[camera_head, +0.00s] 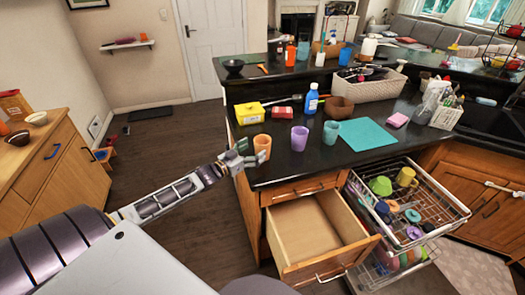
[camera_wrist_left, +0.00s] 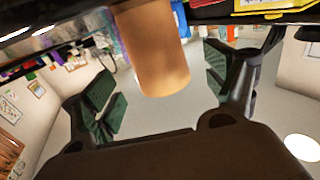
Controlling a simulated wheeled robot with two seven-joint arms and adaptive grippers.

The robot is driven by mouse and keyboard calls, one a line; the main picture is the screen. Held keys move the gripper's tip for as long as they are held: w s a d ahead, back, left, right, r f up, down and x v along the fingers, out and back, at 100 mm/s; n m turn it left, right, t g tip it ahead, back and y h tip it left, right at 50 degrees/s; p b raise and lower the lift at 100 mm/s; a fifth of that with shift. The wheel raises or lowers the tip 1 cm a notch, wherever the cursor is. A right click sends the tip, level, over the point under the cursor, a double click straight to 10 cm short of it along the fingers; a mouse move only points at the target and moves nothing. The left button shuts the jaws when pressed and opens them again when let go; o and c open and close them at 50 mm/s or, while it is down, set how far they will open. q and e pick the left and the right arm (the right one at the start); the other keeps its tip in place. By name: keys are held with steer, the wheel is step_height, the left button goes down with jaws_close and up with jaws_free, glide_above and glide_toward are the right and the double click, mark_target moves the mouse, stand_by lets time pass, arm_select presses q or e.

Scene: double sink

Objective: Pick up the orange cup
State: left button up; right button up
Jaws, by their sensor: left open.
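The orange cup (camera_head: 262,146) stands upright on the dark counter, close to its left corner. My left gripper (camera_head: 244,156) is just left of the cup, at about counter height, with its fingers spread. In the left wrist view the orange cup (camera_wrist_left: 155,50) shows large between the two open green-padded fingers, with a visible gap on each side. The cup's other end is cut off by the top of that view. My right gripper is not in view.
A purple cup (camera_head: 299,138) and a teal cup (camera_head: 331,132) stand right of the orange cup. A yellow box (camera_head: 249,113) is behind it. Below the counter, an open drawer (camera_head: 318,238) and a pulled-out dish rack (camera_head: 445,216) stick out.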

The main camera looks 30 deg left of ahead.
arm_select(q)
steer(key=shift+w, duration=0.1)
steer(key=shift+x, duration=1.25)
steer(key=shift+p+x, duration=0.3)
steer(key=shift+x, duration=0.95)
steer(key=shift+r, duration=0.1)
steer(key=c, duration=1.1)
